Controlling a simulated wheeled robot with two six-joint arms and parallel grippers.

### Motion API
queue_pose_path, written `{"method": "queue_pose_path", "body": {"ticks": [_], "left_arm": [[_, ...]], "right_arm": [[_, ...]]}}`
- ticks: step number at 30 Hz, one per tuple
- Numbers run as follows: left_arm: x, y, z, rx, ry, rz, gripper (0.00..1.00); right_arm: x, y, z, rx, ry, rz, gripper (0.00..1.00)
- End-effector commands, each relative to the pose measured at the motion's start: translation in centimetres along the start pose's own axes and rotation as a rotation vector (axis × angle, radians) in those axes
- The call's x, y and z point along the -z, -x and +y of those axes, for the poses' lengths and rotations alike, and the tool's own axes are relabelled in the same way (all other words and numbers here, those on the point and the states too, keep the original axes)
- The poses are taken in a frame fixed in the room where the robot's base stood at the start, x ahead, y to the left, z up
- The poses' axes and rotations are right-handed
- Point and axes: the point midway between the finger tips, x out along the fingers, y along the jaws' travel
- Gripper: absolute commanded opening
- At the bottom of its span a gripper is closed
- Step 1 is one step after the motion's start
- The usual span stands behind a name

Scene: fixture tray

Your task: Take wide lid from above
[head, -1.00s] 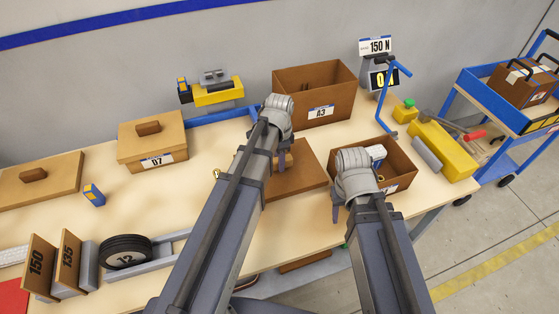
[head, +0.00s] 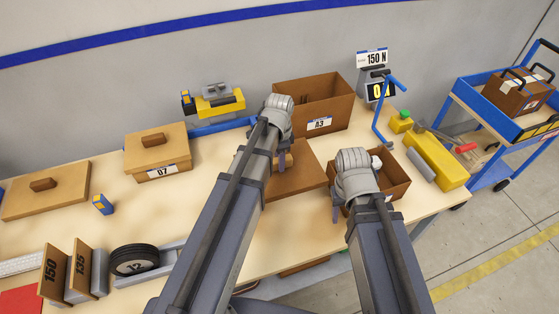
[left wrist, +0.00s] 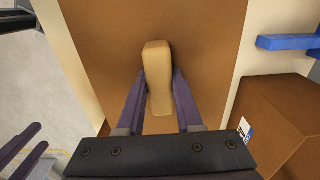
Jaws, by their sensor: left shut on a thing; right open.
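A brown flat lid (head: 295,190) with a light wooden bar handle shows in the middle of the table in the head view, partly hidden by my left arm. My left gripper (head: 283,160) is over it from above. In the left wrist view the left gripper (left wrist: 159,88) has a finger on each side of the handle (left wrist: 158,70) and is shut on it. I cannot tell whether the lid touches the table. My right gripper (head: 345,212) is open and empty beside the front of a small open brown box (head: 396,178), right of the lid.
A tall open box A3 (head: 335,112) stands behind the lid. Left are a lidded box 07 (head: 160,160), another lid with a knob (head: 70,192) and a wheel (head: 134,260). Right are a blue crank (head: 380,125), a yellow block (head: 435,160) and a blue cart (head: 490,115).

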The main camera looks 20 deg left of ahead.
Motion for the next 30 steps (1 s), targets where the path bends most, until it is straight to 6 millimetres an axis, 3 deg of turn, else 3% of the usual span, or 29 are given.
{"method": "queue_pose_path", "body": {"ticks": [1, 30], "left_arm": [[0.0, 1.3, 0.0, 0.0, 0.0, 0.0, 0.0], [0.0, 12.3, 0.0, 0.0, 0.0, 0.0, 0.0]], "right_arm": [[-0.1, 1.3, 0.1, 0.0, 0.0, 0.0, 0.5], [-0.7, 12.3, 1.1, 0.003, -0.011, 0.0, 0.5]]}}
